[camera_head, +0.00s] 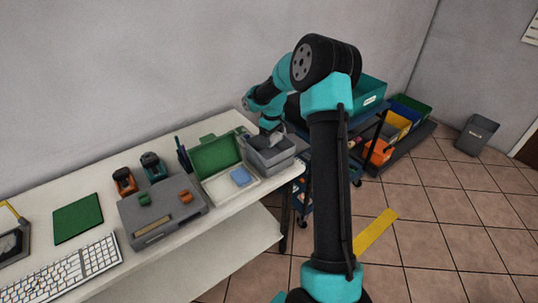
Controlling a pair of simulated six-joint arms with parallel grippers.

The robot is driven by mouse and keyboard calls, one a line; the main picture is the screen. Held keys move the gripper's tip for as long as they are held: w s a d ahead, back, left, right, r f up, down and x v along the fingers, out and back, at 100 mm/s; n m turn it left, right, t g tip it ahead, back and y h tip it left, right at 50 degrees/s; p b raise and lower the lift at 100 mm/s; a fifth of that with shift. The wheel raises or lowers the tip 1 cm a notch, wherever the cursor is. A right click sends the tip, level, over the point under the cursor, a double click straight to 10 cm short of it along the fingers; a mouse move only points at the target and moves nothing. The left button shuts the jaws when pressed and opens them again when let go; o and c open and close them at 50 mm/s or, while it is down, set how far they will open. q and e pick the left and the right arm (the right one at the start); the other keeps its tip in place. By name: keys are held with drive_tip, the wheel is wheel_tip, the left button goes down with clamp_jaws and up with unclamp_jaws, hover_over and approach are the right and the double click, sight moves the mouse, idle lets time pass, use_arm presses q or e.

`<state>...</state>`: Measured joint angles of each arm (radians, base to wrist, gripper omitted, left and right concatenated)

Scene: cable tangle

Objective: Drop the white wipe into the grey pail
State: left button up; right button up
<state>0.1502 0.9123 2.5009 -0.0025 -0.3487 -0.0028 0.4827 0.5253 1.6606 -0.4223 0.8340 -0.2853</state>
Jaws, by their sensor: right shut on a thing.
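The grey pail (276,160) is an open box-shaped container at the right end of the white worktable. My right gripper (270,134) points down at the pail's mouth, over its rear left part. It is shut on a small pale grey-white piece, which looks like the white wipe (276,140). The wipe is partly hidden by the gripper and shows at or just above the pail's rim; I cannot tell whether it touches the pail. My left gripper is not in view.
An open green-lidded box (217,160) with a blue piece stands close left of the pail. A grey case (162,212), a green mat (78,217) and a keyboard (70,270) lie farther left. A blue cart (369,133) stands right of the table.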

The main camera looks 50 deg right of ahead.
drive_tip(key=o, duration=0.7)
wheel_tip(320, 180, up, 17)
drive_tip(key=shift+r, duration=0.2)
idle(0.5)
drive_tip(key=shift+f, duration=0.1)
idle(0.5)
